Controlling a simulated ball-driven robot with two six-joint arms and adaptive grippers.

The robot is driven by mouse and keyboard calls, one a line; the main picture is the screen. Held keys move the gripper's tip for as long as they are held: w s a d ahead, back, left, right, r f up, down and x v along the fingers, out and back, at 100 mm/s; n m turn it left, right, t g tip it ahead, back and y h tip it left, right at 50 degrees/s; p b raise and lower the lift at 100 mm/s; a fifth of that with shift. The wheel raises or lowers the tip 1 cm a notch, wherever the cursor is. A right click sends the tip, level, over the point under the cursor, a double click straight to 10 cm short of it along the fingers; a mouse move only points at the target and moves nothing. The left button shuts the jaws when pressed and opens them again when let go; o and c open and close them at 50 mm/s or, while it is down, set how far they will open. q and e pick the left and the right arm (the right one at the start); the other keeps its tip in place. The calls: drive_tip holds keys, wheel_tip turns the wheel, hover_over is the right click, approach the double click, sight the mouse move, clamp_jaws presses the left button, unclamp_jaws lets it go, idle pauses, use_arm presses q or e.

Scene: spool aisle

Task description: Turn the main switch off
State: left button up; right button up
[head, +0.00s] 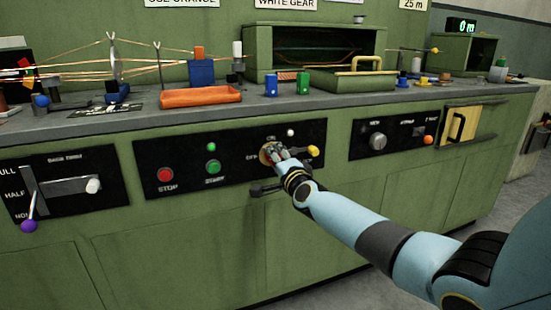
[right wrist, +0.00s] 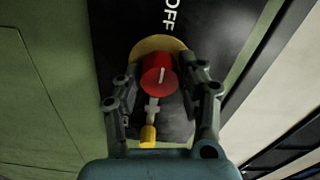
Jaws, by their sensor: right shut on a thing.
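The main switch is a red knob (right wrist: 158,74) on a yellow round plate (right wrist: 150,44), on the black panel of the green bench. The yellow plate also shows in the head view (head: 265,154), where my gripper mostly hides the knob. The word OFF lies beyond the plate in the right wrist view. A white line on the knob runs roughly along the direction of OFF; which end is the pointer I cannot tell. My right gripper (head: 276,151) is shut on the knob, one finger at each side in the right wrist view (right wrist: 162,84). My left gripper is not in view.
A yellow-tipped lever (right wrist: 148,134) sits beside the knob, between my fingers' bases. A red STOP button (head: 165,175) and green START button (head: 212,167) are to the left. A dark handle (head: 266,189) projects below the panel. An orange tray (head: 200,97) stands on the bench.

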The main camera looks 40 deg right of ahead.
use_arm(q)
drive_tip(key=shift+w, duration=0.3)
use_arm(e)
drive_tip(key=shift+f, duration=0.15)
drive_tip(key=o, duration=1.2)
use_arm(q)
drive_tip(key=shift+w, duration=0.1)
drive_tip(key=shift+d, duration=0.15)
use_arm(e)
drive_tip(key=v, duration=1.2)
